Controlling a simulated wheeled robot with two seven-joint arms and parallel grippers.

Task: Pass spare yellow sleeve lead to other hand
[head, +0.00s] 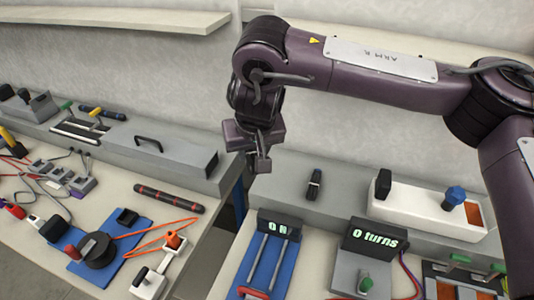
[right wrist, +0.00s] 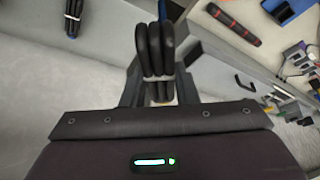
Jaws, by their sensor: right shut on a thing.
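My right gripper (head: 258,162) hangs in the air above the gap between the two benches. In the right wrist view the gripper (right wrist: 160,92) is shut on a folded black lead (right wrist: 155,48) tied with pale bands. I cannot make out a yellow sleeve on it; its lower end is hidden between the fingers. In the head view the held lead is hidden or too dark to tell from the gripper. My left gripper is not in view.
A similar dark bundle (head: 314,185) lies on the grey ledge of the right bench. A white block with a blue knob (head: 454,195) and a "0 turns" display (head: 374,237) stand further right. The left bench holds a red-banded black rod (head: 168,199) and a blue mat (head: 128,224).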

